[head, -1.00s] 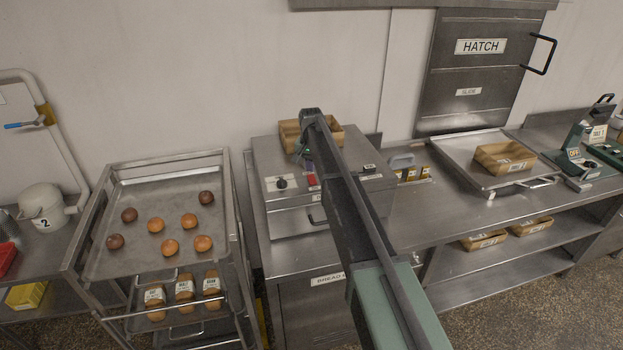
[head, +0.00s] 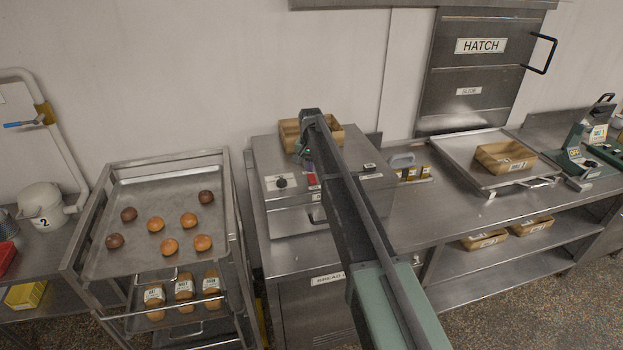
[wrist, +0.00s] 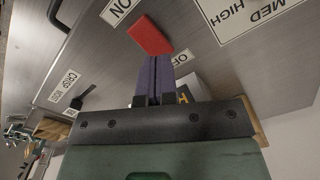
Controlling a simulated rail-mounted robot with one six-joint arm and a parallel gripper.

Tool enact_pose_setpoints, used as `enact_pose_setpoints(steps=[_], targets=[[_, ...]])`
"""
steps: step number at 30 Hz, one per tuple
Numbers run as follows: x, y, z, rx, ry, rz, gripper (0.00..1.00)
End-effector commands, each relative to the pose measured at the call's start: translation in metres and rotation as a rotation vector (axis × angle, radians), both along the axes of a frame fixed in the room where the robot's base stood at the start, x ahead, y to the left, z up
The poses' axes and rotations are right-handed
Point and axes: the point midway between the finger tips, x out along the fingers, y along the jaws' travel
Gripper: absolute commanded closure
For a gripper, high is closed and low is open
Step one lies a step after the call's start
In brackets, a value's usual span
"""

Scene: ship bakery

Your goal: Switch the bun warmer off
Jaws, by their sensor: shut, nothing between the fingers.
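The bun warmer (head: 345,213) is a steel box on the counter in the middle of the head view. Its sloped panel carries a red switch (head: 311,180), which in the wrist view is a red block (wrist: 151,36) between an ON label (wrist: 118,10) and an OFF label (wrist: 181,59). My gripper (wrist: 154,60) is shut and empty, its purple fingertips right by the OFF-side edge of the red switch. I cannot tell whether they touch it. In the head view my arm hides part of the warmer. Which way the switch is tipped is unclear.
A black knob (head: 281,182) sits left of the switch. A wooden box (head: 288,133) stands on the warmer's top. A rack (head: 105,262) with buns is to the left. A tray (head: 462,158) with another wooden box lies to the right.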

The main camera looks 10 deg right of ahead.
Motion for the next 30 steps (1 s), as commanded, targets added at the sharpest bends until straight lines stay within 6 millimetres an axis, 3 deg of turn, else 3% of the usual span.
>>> enact_pose_setpoints(steps=[30], targets=[[0.0, 0.0, -0.016, 0.0, 0.0, 0.0, 1.0]])
